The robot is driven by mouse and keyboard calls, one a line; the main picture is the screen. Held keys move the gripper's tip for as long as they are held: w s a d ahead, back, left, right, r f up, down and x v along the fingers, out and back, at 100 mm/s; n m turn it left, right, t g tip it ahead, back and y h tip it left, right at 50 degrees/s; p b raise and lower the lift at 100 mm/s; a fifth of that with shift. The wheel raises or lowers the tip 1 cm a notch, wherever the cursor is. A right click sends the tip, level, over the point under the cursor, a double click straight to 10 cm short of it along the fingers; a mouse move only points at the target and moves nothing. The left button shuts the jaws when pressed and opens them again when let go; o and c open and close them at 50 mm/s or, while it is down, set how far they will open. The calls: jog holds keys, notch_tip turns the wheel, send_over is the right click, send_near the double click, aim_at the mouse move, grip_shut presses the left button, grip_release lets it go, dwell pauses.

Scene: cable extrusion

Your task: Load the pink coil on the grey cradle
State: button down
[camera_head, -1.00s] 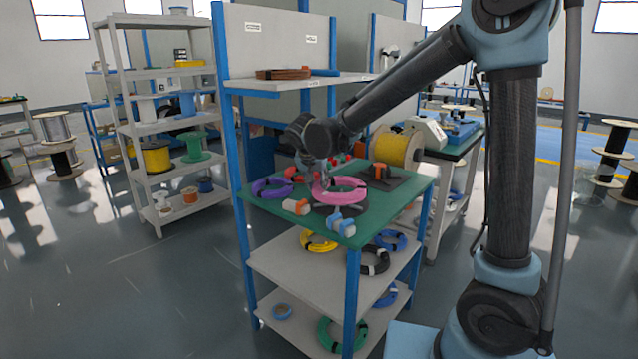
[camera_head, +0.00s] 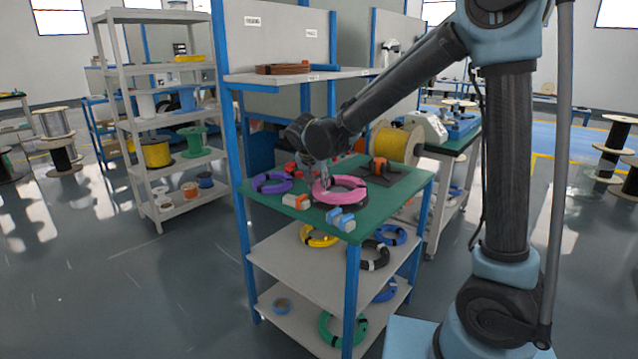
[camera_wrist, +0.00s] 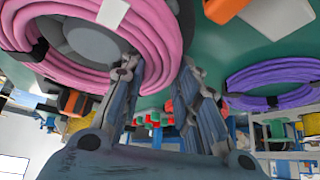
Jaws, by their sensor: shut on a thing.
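The coil hides much of the cradle. My gripper (camera_head: 322,180) is at the coil's left rear side in the head view, fingers pointing down. In the wrist view the pink coil (camera_wrist: 155,50) passes between the fingers, which are shut on its band. Whether the coil rests fully on the cradle I cannot tell.
A purple coil (camera_head: 272,183) lies left of the pink coil. Orange-and-white (camera_head: 297,201) and blue-and-white (camera_head: 340,219) blocks sit near the table's front edge. A dark plate with an orange block (camera_head: 379,166) lies behind right. Shelves below hold several coils.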

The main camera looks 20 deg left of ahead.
jog(key=shift+f, duration=0.35)
jog(key=c, duration=1.2)
grip_release()
jog(key=shift+o, duration=0.2)
jog(key=shift+r, duration=4)
